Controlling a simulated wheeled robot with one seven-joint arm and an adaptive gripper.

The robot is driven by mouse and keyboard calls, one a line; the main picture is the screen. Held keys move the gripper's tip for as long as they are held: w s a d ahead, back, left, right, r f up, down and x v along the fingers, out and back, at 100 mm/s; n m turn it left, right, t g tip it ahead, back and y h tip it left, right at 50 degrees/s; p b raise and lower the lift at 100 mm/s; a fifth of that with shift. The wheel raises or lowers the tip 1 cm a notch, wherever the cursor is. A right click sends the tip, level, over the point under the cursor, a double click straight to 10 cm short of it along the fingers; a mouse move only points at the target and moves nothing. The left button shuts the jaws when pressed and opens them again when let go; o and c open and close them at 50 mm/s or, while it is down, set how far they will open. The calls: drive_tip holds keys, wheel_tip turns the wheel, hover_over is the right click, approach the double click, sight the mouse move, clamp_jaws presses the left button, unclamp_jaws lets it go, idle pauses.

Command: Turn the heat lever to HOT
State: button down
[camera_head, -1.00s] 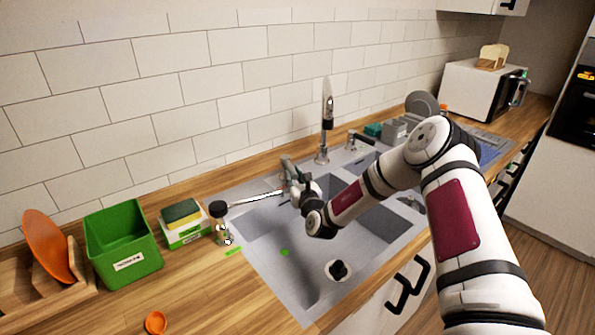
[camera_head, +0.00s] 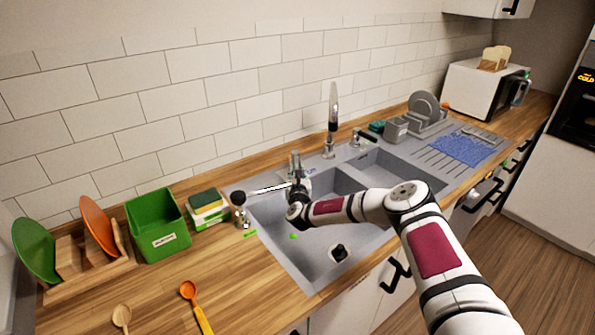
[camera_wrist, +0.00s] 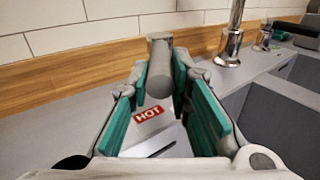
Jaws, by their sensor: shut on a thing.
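An upright grey cylindrical handle (camera_wrist: 160,66), which appears to be the heat lever, stands between my fingers in the wrist view. In the head view it rises as a short grey post (camera_head: 295,160) at the sink's back left. My gripper (camera_head: 298,186) is shut on it; the teal pads lie on either side in the wrist view (camera_wrist: 160,92). A red HOT label (camera_wrist: 149,114) on a white plate shows below and behind the handle, between the fingers. The lever's lower part is hidden by my gripper.
A chrome rod with a black knob (camera_head: 239,198) runs left of my gripper. The double sink (camera_head: 270,222) lies in front, with a tall faucet (camera_head: 331,125) to the right. A green bin (camera_head: 158,226) stands left.

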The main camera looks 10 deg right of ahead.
drive_tip(key=shift+r, duration=0.1)
drive_tip(key=c, duration=1.5)
unclamp_jaws()
drive_tip(key=shift+o, duration=0.2)
drive_tip(key=s+a, duration=0.1)
drive_tip(key=s, duration=1.1)
drive_tip(key=shift+a, duration=0.3)
